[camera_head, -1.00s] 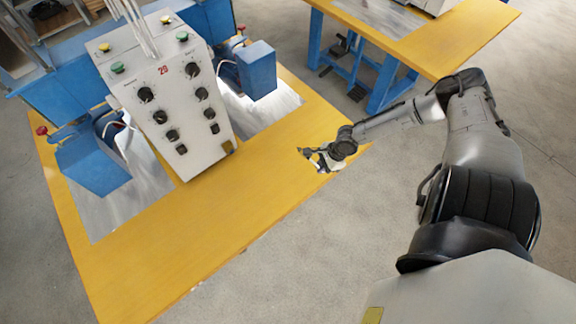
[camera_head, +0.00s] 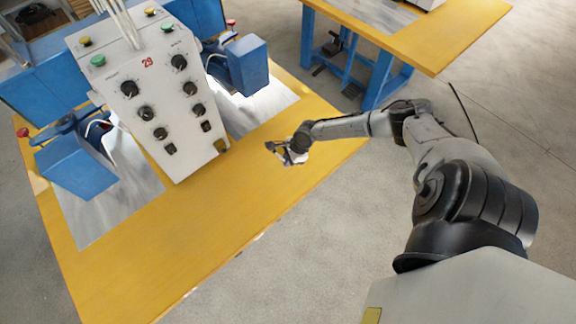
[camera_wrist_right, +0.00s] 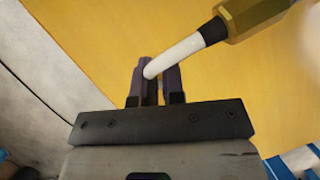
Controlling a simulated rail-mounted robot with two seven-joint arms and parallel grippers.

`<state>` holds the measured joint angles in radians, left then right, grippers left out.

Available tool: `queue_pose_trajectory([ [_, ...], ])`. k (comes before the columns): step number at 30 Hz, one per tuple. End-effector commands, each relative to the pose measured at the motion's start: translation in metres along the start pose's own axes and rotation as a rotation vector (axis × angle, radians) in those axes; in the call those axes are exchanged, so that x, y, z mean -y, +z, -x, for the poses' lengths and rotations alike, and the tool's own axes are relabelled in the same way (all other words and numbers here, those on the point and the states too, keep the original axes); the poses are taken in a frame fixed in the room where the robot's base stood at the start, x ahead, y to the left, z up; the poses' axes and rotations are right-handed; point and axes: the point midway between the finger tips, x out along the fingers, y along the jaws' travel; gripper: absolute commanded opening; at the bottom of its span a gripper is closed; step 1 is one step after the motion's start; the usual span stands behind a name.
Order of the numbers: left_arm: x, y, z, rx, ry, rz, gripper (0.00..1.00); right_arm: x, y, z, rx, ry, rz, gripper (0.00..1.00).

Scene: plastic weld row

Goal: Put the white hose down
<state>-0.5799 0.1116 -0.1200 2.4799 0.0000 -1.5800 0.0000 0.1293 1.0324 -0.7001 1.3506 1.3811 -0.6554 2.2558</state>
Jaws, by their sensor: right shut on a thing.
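The white hose (camera_wrist_right: 185,53) shows in the right wrist view as a short bent white tube. It has a black collar and a brass-coloured hexagonal fitting (camera_wrist_right: 252,14) at its far end. My right gripper (camera_wrist_right: 156,78) is shut on the hose near its other end. In the head view my right gripper (camera_head: 280,150) is over the right part of the yellow tabletop (camera_head: 205,220), to the right of the control box. The hose is too small there to make out clearly. I cannot tell whether it touches the table. My left gripper is not in view.
A white control box (camera_head: 150,100) with knobs stands on the table between two blue machine units (camera_head: 248,64) (camera_head: 75,165). Metal plates (camera_head: 255,112) lie beneath the units. The front of the tabletop is clear. Another yellow table (camera_head: 455,45) stands at the back right.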

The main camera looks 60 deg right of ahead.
Motion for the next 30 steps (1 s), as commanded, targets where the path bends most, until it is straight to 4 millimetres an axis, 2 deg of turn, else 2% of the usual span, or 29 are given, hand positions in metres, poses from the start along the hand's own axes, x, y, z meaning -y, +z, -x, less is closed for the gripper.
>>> queue_pose_trajectory([
  [8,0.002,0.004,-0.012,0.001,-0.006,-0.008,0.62,-0.003,-0.013,-0.032,0.001,0.001,-0.001,0.00],
  [20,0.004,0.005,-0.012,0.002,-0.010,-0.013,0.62,-0.004,-0.015,-0.035,0.001,0.001,-0.001,0.00],
  [21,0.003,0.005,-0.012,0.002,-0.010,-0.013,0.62,-0.003,-0.015,-0.036,0.000,0.001,-0.001,0.10],
  [28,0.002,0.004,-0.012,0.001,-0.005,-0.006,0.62,-0.003,-0.015,-0.035,0.000,0.001,-0.001,0.33],
  [30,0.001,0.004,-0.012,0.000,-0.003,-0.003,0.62,-0.003,-0.015,-0.035,0.000,0.001,-0.001,0.35],
])
